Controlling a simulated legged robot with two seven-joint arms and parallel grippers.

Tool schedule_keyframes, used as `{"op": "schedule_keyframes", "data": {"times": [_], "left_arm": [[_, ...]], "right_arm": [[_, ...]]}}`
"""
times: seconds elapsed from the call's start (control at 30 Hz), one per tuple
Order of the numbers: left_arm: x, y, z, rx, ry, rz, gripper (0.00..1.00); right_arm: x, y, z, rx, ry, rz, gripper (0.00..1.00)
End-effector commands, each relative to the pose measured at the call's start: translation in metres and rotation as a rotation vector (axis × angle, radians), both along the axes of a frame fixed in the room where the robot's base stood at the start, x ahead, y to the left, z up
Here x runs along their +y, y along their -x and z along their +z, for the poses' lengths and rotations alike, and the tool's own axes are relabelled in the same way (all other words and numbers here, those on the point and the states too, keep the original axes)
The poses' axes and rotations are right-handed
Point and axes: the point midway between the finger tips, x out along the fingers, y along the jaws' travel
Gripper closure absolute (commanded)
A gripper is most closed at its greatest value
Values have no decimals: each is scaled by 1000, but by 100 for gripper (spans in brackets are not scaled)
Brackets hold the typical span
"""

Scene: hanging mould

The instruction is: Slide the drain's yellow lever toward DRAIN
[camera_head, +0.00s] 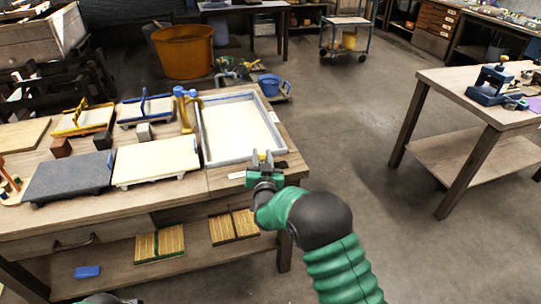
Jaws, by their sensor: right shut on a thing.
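A shallow pale tray with a grey rim (205,140) sits at the right end of the wooden workbench. My right gripper (262,156) is at the tray's near right corner. Its fingers are shut on a small yellow piece, which seems to be the drain's yellow lever (262,154). The fingers and green wrist hide most of the lever and the drain. A small white label (237,175) lies just left of the gripper, but I cannot read it. My left gripper is out of view.
Two flat boards, one grey (70,177) and one cream (155,160), lie left of the tray. A blue and yellow fixture (187,105) stands at the tray's left side. Open floor (350,130) lies right of the bench.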

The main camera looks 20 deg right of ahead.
Motion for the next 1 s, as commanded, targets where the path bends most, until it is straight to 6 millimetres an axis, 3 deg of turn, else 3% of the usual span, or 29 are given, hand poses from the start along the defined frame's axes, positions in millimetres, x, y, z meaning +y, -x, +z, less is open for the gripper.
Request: {"op": "schedule_keyframes", "data": {"times": [0.2,0.23,0.4,0.77,0.87,1.0], "left_arm": [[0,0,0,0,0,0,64],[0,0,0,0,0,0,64],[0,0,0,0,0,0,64],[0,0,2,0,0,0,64],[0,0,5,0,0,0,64],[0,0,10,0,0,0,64]], "right_arm": [[7,1,-5,12,-2,12,100],[7,1,-5,12,-2,12,70],[6,1,-4,8,-1,11,50],[6,7,-1,4,-1,9,50],[10,25,0,5,0,10,50],[17,64,0,7,1,13,50]]}}
